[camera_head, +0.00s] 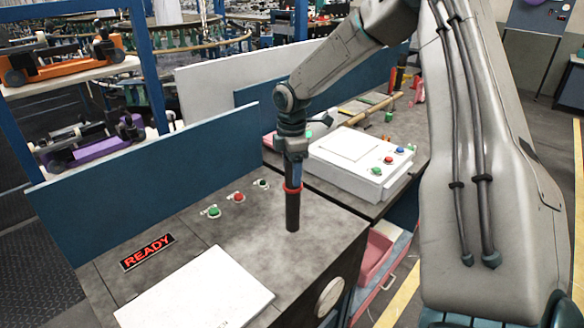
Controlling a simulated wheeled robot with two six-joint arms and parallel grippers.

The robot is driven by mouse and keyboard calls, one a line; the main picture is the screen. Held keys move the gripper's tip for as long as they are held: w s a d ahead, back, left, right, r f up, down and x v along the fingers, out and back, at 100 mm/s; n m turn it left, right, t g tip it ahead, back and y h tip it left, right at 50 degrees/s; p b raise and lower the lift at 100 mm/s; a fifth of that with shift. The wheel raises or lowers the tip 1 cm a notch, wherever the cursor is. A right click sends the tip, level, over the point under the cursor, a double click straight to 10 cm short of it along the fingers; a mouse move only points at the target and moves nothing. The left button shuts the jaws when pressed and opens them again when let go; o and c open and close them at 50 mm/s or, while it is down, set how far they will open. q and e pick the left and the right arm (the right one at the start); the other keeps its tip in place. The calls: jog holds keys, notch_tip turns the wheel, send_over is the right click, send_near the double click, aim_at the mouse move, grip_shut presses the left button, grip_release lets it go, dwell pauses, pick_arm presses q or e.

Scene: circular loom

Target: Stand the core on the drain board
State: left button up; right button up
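My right arm comes in from the upper right, and its gripper (293,178) points down over the grey worktop. A dark upright cylinder with a red ring, which looks like the core (292,212), hangs straight below the gripper, with its top between the fingers. The gripper appears shut on it. The cylinder's lower end is over the right part of the worktop; I cannot tell whether it touches. I cannot make out for sure which surface is the drain board. My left gripper is not in view.
A white panel (198,294) lies at the worktop's front, near a READY sign (148,252) and several buttons (239,197). A blue partition (150,185) stands behind. A white control box (345,175) sits on the right bench, above a pink drawer (374,262).

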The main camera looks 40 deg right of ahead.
notch_tip(320, 180, up, 11)
jog(key=b, duration=0.2)
dwell(0.4)
jog(key=shift+f, duration=0.2)
